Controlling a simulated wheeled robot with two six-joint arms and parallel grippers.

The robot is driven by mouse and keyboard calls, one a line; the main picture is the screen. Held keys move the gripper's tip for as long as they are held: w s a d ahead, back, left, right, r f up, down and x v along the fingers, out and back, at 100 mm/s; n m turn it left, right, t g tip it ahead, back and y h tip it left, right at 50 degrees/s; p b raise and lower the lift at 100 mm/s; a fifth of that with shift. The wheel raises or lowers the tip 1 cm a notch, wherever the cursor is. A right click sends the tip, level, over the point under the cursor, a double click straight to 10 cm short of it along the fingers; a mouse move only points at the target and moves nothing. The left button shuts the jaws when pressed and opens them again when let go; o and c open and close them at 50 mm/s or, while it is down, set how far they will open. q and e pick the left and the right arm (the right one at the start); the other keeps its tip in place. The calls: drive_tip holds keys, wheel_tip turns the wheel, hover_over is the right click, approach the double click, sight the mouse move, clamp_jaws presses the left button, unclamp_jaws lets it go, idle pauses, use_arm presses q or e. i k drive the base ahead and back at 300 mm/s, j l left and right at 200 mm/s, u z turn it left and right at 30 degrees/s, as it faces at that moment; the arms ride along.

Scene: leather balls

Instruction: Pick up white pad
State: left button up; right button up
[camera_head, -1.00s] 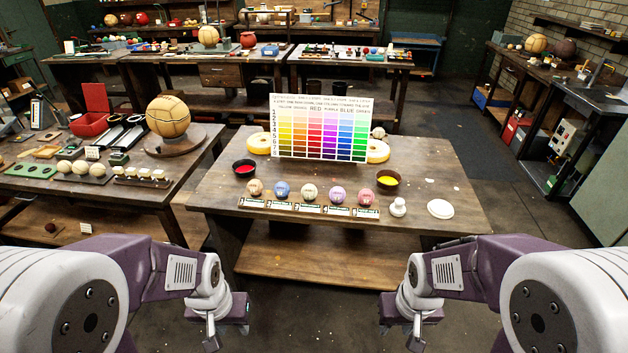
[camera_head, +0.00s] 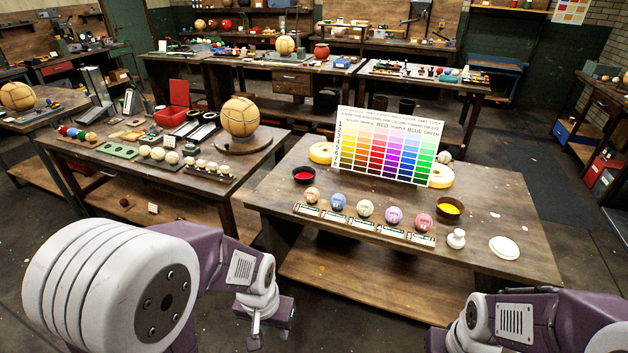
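A flat round white pad (camera_head: 504,247) lies at the right end of the front wooden table (camera_head: 380,256). A small white knobbed piece (camera_head: 457,239) stands just left of it. My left gripper (camera_head: 268,326) hangs low in front of the table, well left of the pad and apart from it; its finger opening is not clear. My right gripper (camera_head: 437,343) is at the bottom edge, partly cut off, nearer the viewer than the pad. I see nothing held in either.
A row of several coloured balls (camera_head: 365,208) stands along the table's front. A red bowl (camera_head: 304,175), a yellow bowl (camera_head: 450,209) and a colour chart (camera_head: 388,146) are behind. Another table with a large ball (camera_head: 239,117) stands left.

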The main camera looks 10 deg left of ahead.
sight(457, 241)
drive_tip(key=i+l+u, duration=0.3)
drive_tip(key=l, duration=0.15)
drive_tip(key=i+l+u, duration=0.25)
drive_tip(key=l, duration=0.2)
drive_tip(key=l+u, duration=0.3)
drive_tip(key=l, duration=0.15)
drive_tip(key=i+l+u, duration=0.25)
drive_tip(key=l, duration=0.3)
drive_tip(key=l+u, duration=0.3)
drive_tip(key=l, duration=0.25)
drive_tip(key=k, duration=0.05)
